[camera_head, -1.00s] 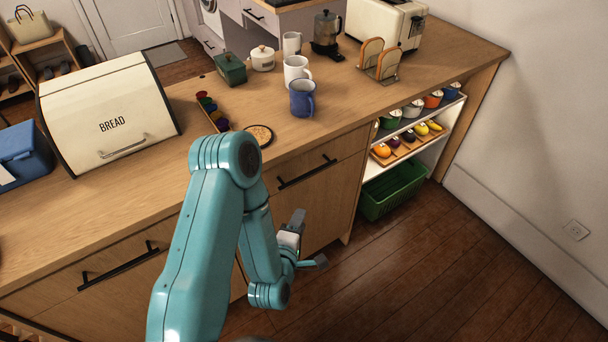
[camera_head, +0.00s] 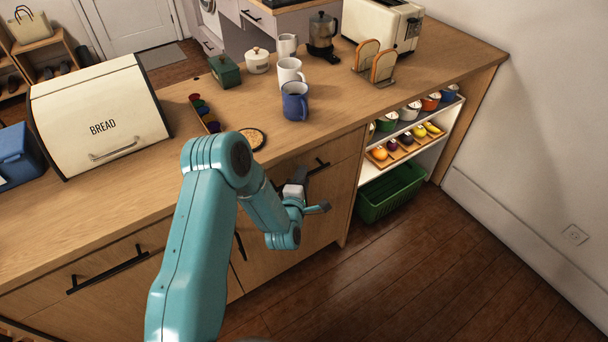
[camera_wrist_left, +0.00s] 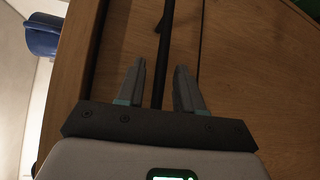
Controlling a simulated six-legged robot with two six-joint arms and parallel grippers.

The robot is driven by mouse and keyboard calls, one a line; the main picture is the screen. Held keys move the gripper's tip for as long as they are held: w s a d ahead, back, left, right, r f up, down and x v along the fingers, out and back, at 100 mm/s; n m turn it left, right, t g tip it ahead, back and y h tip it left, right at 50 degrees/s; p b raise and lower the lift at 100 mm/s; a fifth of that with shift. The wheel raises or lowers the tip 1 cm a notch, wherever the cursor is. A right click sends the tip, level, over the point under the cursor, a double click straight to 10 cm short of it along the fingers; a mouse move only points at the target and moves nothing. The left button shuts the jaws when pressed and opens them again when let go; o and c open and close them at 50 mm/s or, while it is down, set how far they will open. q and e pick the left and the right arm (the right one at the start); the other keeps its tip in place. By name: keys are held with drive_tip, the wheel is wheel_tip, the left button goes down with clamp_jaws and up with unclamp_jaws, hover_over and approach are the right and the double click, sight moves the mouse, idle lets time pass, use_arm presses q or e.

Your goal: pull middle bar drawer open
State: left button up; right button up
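The middle bar drawer (camera_head: 343,152) is a wooden front under the counter and looks closed. Its black bar handle (camera_head: 322,163) is partly hidden by my left gripper (camera_head: 314,190), which is just in front of it. In the left wrist view the handle (camera_wrist_left: 166,45) runs up the picture as a dark bar. There my left gripper (camera_wrist_left: 160,78) has its two fingers apart, one on each side of the bar's line. I cannot tell whether a finger touches the bar. My right gripper is in neither view.
A blue mug (camera_head: 295,101) stands near the counter edge above the drawer, with a round coaster (camera_head: 251,139) to its left. A bread box (camera_head: 100,117) is further left. An open shelf (camera_head: 447,112) and green basket (camera_head: 390,192) are to the right. The floor in front is clear.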

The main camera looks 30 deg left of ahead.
use_arm(q)
drive_tip(key=shift+w+a, duration=0.1)
drive_tip(key=shift+w, duration=0.3)
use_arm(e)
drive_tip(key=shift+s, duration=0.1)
use_arm(q)
clamp_jaws()
drive_tip(key=shift+f, duration=0.1)
